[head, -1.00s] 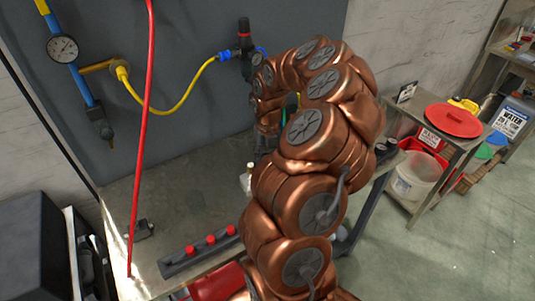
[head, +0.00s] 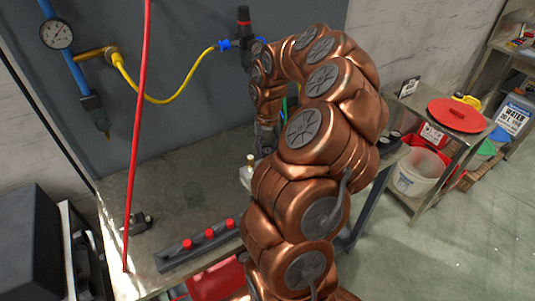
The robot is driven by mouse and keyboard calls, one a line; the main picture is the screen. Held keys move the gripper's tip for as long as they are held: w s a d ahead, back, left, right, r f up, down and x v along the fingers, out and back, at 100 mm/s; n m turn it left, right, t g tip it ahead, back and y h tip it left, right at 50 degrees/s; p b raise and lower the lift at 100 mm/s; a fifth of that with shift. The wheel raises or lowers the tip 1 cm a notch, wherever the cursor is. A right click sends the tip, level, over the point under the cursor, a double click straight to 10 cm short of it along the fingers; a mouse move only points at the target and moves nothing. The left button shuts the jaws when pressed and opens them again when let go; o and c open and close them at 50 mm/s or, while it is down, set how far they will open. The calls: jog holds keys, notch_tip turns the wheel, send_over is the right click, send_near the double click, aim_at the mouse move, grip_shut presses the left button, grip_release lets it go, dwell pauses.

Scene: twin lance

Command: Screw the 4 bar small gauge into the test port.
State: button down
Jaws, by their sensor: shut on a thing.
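My copper-coloured arm arches over the bench in the head view, and its wrist points down behind the nearer links. My gripper (head: 265,143) shows only as a small grey part beside the arm; its fingertips are mostly hidden. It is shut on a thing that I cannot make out. The 4 bar small gauge cannot be picked out in this view. A small pale fitting with a brass-coloured top (head: 248,171) stands on the bench just left of my arm, below the gripper; I cannot tell whether it is the test port.
A black strip with several red knobs (head: 209,233) lies along the bench's front. A red hose (head: 138,130) hangs in front. A dial gauge (head: 57,35) sits on a blue pipe on the back panel. A dark fitting (head: 138,222) lies at left. Bare bench top (head: 165,180) is between.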

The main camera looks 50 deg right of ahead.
jog(key=m+b, duration=0.2)
jog(key=m, duration=0.1)
jog(key=m+b, duration=0.1)
jog(key=shift+f+m+b, duration=0.3)
jog(key=m+b, duration=0.3)
jog(key=m, duration=0.1)
jog(key=m+b, duration=0.4)
jog(key=shift+m, duration=0.4)
jog(key=m+b, duration=0.3)
jog(key=m, duration=0.1)
jog(key=shift+s, duration=0.1)
jog(key=c, duration=0.9)
grip_release()
jog(key=shift+r, duration=0.25)
jog(key=o, duration=0.6)
jog(key=shift+c, duration=0.2)
